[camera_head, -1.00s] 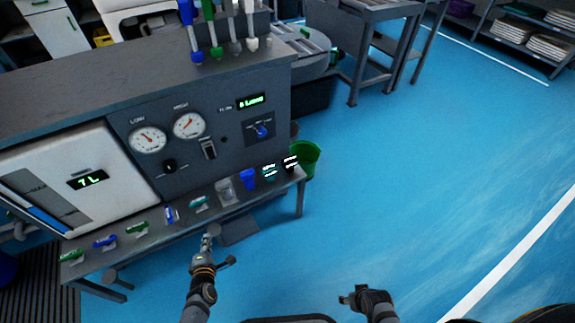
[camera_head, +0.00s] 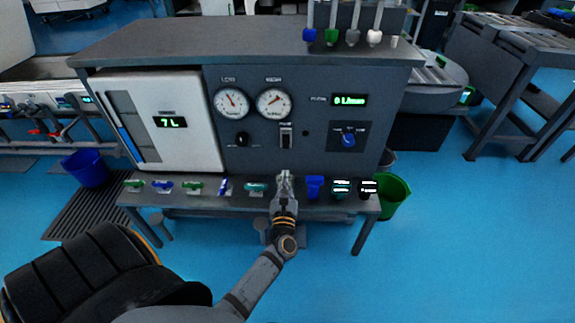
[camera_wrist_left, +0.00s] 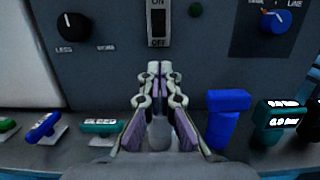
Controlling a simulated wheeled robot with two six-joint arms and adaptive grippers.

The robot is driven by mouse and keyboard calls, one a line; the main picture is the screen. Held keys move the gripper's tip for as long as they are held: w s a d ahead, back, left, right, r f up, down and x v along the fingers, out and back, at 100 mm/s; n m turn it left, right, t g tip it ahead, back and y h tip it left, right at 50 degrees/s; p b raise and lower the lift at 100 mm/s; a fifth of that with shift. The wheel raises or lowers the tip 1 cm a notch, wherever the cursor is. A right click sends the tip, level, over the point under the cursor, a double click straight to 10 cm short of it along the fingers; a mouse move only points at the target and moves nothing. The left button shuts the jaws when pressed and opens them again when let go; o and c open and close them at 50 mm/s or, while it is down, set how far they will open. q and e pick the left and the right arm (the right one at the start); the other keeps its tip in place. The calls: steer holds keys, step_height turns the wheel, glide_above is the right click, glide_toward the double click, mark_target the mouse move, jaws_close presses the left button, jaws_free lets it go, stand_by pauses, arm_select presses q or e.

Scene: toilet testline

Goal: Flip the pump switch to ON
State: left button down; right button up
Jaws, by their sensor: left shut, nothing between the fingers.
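In the left wrist view the fingertips of my left gripper (camera_wrist_left: 160,68) point at the panel just under the OFF label. My right gripper is not in view.
A shelf (camera_head: 217,202) below the panel holds coloured valve handles and a blue fitting (camera_head: 315,187). Two knobs flank the switch: a black knob (camera_head: 242,139) and a blue knob (camera_head: 348,140). A green bucket (camera_head: 394,194) stands at the right. Floor at right is clear.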

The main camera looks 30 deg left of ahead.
mark_target(286, 145)
arm_select(q)
steer(key=x, duration=0.9)
steer(key=shift+w, duration=0.1)
